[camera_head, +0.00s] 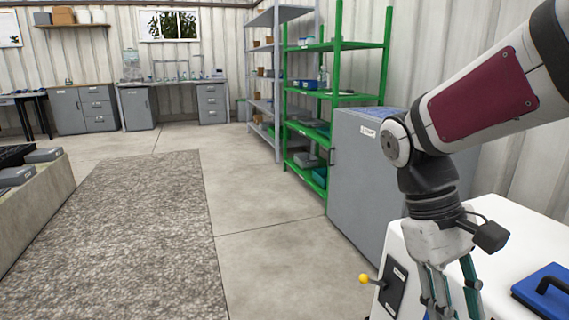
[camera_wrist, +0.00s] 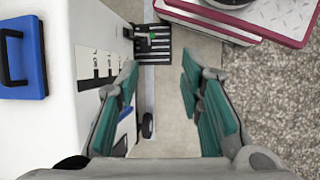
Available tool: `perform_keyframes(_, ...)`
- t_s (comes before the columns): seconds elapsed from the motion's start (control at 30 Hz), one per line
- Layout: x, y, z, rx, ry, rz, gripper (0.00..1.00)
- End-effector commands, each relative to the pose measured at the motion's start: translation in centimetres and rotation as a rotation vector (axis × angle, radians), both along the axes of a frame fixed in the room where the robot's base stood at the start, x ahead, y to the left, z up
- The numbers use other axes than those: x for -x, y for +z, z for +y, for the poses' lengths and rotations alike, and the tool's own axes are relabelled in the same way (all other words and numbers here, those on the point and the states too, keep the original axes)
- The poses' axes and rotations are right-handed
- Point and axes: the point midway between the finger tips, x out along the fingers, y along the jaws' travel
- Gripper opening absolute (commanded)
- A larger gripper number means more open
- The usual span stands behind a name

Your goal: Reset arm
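My gripper (camera_wrist: 158,85) shows in the wrist view with its two teal-padded fingers spread wide apart and nothing between them. It points down toward the floor, beside the white cabinet. In the head view, my arm comes in from the upper right and bends down at the elbow. My gripper hangs at the lower right, in front of the white cabinet (camera_head: 500,222), and its fingertips are cut off by the bottom edge.
A blue handled case (camera_head: 548,290) lies on the white cabinet, whose yellow-knobbed lever (camera_head: 364,279) sticks out. A grey cabinet (camera_head: 358,180) and green shelf (camera_head: 338,95) stand behind. The grey mat (camera_head: 125,235) and nearby floor are clear. A low bench (camera_head: 40,205) is at left.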

Motion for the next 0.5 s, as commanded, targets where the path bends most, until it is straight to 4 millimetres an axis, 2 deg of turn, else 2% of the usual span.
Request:
perform_keyframes(0.1, 3.4, 1.1, 0.5, -0.05, -0.066, -0.086, 0.35)
perform_keyframes(0.3, 8.5, 1.6, 1.7, -0.124, -0.173, -0.221, 0.35)
perform_keyframes(0.5, 12.0, 1.1, 2.8, -0.175, -0.255, -0.321, 0.35)
